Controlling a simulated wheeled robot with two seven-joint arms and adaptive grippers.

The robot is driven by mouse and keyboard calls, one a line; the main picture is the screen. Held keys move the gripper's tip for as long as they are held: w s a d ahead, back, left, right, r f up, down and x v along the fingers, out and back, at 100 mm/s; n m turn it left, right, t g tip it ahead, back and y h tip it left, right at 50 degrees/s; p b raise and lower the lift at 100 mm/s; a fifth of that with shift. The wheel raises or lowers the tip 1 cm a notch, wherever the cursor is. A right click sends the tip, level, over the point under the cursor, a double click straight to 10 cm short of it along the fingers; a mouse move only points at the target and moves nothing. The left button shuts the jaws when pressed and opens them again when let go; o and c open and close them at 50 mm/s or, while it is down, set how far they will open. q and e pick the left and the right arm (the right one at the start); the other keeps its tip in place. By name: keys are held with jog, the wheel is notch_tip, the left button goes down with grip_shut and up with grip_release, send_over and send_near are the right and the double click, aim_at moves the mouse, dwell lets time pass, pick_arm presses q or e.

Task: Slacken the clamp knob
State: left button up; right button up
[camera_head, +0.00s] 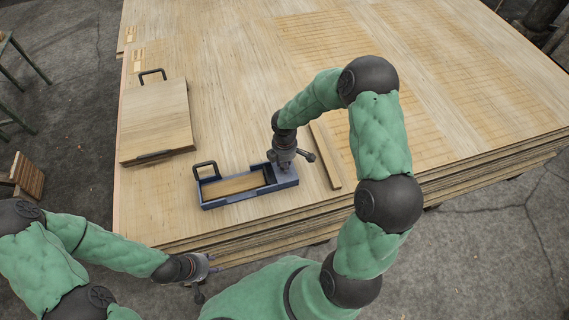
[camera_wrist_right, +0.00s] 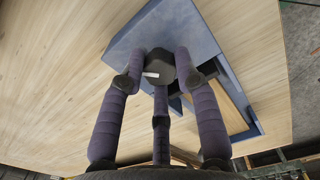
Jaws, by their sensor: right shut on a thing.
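The clamp knob (camera_wrist_right: 160,68) is black with a small white mark. In the right wrist view it sits at one end of the blue-grey frame (camera_wrist_right: 200,28). My right gripper (camera_wrist_right: 158,72) is shut on the knob, its fingers around it. In the head view, the same frame (camera_head: 234,200) lies near the front edge of the wood stack, and my right gripper (camera_head: 284,166) reaches down to its right end, hiding the knob. My left gripper (camera_head: 208,266) is off the stack's front edge, away from the frame; its fingers are too small to read.
The frame has a black handle (camera_head: 206,170) at its left and a wooden piece inside. A wooden board with black handles (camera_head: 156,118) lies behind to the left. A loose wooden strip (camera_head: 326,158) lies right of the frame. The veneer stack (camera_head: 225,85) is otherwise largely clear.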

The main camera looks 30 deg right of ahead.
jog(key=shift+n+p, duration=1)
jog(key=shift+n, duration=0.3)
jog(key=shift+n+p, duration=1.5)
jog(key=shift+n, duration=0.3)
jog(key=shift+n+p, duration=1.4)
jog(key=shift+n, duration=0.3)
